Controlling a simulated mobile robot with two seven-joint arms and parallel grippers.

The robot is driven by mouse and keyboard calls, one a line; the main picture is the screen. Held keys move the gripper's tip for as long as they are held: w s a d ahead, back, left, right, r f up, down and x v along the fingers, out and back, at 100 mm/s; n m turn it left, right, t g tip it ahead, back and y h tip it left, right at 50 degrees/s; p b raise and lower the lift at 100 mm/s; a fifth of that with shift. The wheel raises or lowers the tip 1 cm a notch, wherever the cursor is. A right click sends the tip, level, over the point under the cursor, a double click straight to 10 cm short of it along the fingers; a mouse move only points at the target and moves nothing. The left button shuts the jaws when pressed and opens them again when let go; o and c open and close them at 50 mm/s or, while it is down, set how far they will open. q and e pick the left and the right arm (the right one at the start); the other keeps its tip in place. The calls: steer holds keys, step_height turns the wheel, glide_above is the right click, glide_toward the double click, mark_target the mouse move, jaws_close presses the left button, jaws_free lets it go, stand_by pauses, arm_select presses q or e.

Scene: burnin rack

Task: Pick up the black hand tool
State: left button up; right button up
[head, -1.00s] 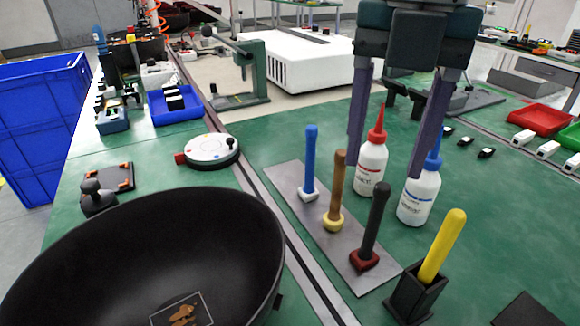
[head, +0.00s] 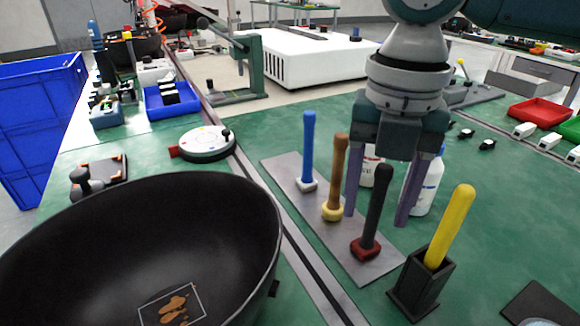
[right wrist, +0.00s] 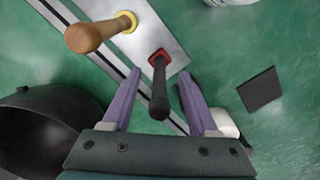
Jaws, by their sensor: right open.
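The black hand tool (head: 376,208) stands upright on a grey plate (head: 376,268), its dark red foot at the bottom. My right gripper (head: 378,218) is open, pointing down, with its two purple fingers on either side of the black handle in the head view. In the right wrist view the black tool (right wrist: 159,88) shows between the open fingers of the gripper (right wrist: 158,82), apart from both. My left gripper is not in view.
A brown-handled tool (head: 335,175) and a blue-handled tool (head: 308,150) stand on the same plate. A yellow-handled tool (head: 450,225) leans in a black holder (head: 420,287) at right. White bottles (head: 427,190) stand behind the gripper. A big black bowl (head: 130,225) fills the lower left.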

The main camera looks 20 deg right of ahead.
jaws_close()
stand_by(0.4)
